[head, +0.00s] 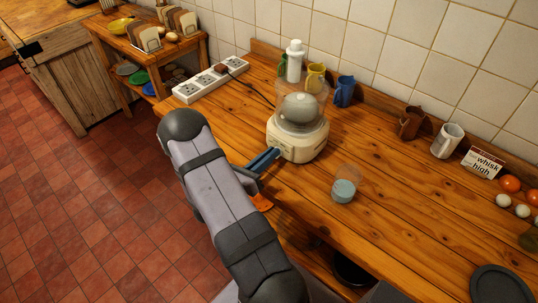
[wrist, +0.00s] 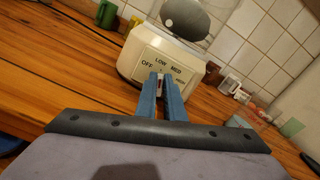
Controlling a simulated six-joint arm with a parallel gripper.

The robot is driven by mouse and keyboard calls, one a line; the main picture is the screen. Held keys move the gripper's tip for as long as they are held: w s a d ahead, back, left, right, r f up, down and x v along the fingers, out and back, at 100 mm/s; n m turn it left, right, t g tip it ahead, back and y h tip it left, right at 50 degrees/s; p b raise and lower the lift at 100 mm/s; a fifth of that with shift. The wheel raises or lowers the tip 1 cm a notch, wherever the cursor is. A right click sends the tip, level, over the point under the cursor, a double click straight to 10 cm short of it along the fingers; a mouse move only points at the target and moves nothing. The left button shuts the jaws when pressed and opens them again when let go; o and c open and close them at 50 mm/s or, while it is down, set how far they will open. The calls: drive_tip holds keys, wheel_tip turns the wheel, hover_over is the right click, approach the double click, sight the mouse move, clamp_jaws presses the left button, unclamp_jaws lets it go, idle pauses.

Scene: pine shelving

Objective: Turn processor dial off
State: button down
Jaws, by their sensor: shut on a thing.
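The food processor (head: 297,143) is cream with a clear bowl and a grey rounded shape inside. It stands on the wooden counter. In the wrist view its front panel (wrist: 150,57) reads OFF at left, LOW and MED along the top, and a partly covered word at right. The dial (wrist: 160,85) shows as a pale sliver between my blue fingers. My gripper (wrist: 161,78) is shut on the dial, with its tips at the panel. It also reaches the processor's front in the head view (head: 273,155). Most of the dial is hidden, so its setting cannot be told.
A clear cup with pale blue contents (head: 344,190) stands right of the processor. A power strip (head: 211,80) lies behind left. Mugs (head: 344,91), a white bottle (head: 294,61) and a "whisk high" card (head: 484,163) stand along the wall.

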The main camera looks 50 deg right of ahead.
drive_tip(key=shift+n, duration=0.4)
drive_tip(key=n+p, duration=0.1)
drive_tip(key=n, duration=0.2)
drive_tip(key=shift+w, duration=0.2)
drive_tip(key=shift+w+f+n+p, duration=0.15)
drive_tip(key=shift+n+p, duration=0.1)
drive_tip(key=shift+n, duration=0.75)
drive_tip(key=shift+f+n+p, duration=0.1)
drive_tip(key=shift+n+p, duration=0.15)
drive_tip(key=shift+n, duration=0.75)
drive_tip(key=c, duration=1.9)
unclamp_jaws()
drive_tip(key=shift+o, duration=0.2)
